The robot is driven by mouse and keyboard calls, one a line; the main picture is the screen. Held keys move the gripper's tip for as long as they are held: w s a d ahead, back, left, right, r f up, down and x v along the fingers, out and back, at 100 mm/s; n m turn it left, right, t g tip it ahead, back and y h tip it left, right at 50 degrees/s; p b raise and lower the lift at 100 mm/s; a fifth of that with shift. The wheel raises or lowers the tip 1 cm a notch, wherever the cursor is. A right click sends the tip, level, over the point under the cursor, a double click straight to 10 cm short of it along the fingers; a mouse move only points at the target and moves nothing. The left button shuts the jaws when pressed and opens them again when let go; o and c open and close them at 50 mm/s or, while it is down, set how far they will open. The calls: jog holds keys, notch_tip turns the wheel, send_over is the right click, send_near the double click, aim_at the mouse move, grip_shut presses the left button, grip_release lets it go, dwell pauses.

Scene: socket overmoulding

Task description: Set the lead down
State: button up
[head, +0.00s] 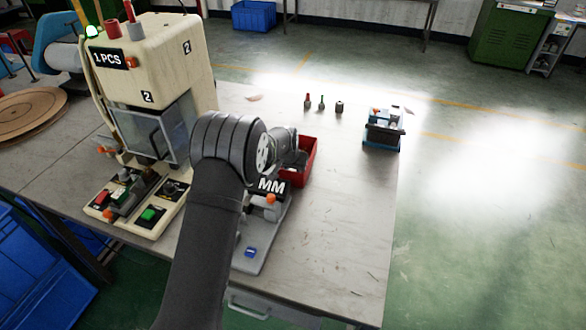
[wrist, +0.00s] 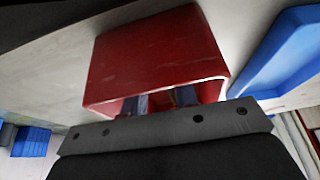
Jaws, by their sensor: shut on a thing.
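My gripper (wrist: 163,103) shows in the wrist view as a grey bar with two finger parts just beyond it, at the open side of a red bin (wrist: 155,55). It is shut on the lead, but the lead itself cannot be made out. In the head view my wrist covers most of the gripper, which is beside the same red bin (head: 309,163). Dark contents show in the bin. Whether the lead touches anything cannot be told.
A cream moulding machine (head: 150,60) with a button panel stands left. A grey fixture marked MM (head: 250,262) lies in front of the bin. Small parts (head: 322,103) and a blue-based holder (head: 382,138) stand at the back. The table's right front (head: 340,250) is clear.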

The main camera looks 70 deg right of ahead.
jog(key=o, duration=1)
jog(key=shift+f, duration=0.1)
jog(key=v, duration=1.2)
jog(key=x, duration=1.2)
jog(key=shift+r, duration=1.3)
